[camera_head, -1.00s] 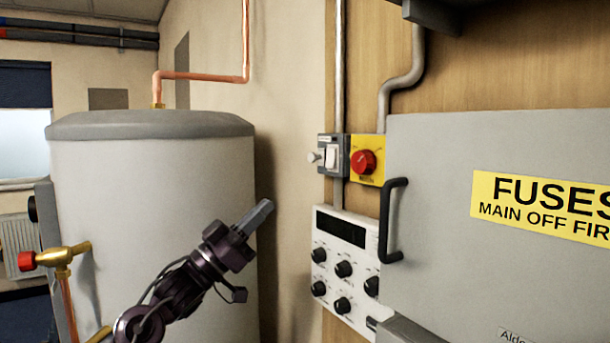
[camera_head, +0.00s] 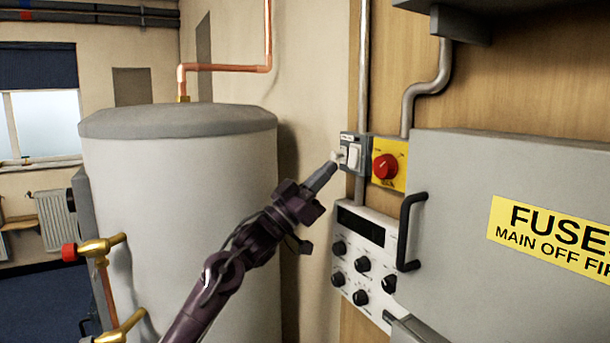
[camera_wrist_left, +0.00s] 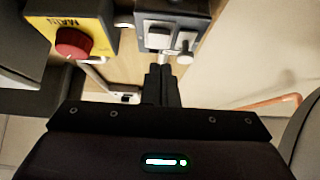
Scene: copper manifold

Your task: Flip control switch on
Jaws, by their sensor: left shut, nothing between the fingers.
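The control switch is a small grey box (camera_head: 348,138) on the wooden panel, with a white rocker (camera_head: 354,157) and a pale knob-ended lever (camera_head: 337,156) on its left side. In the left wrist view the box (camera_wrist_left: 172,10) is at the top, with the rocker (camera_wrist_left: 158,38) and the lever (camera_wrist_left: 186,46) side by side. My left gripper (camera_head: 332,166) is shut and empty, its tips close below the lever; I cannot tell whether they touch it. The left wrist view shows the shut fingers (camera_wrist_left: 162,72) just below the box. My right gripper is not in view.
A yellow plate with a red knob (camera_head: 385,166) sits right of the switch. Below is a white control panel (camera_head: 345,257) with black dials. A grey fuse cabinet (camera_head: 455,200) with a black handle stands out at right. A grey tank (camera_head: 180,200) is behind my left arm.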

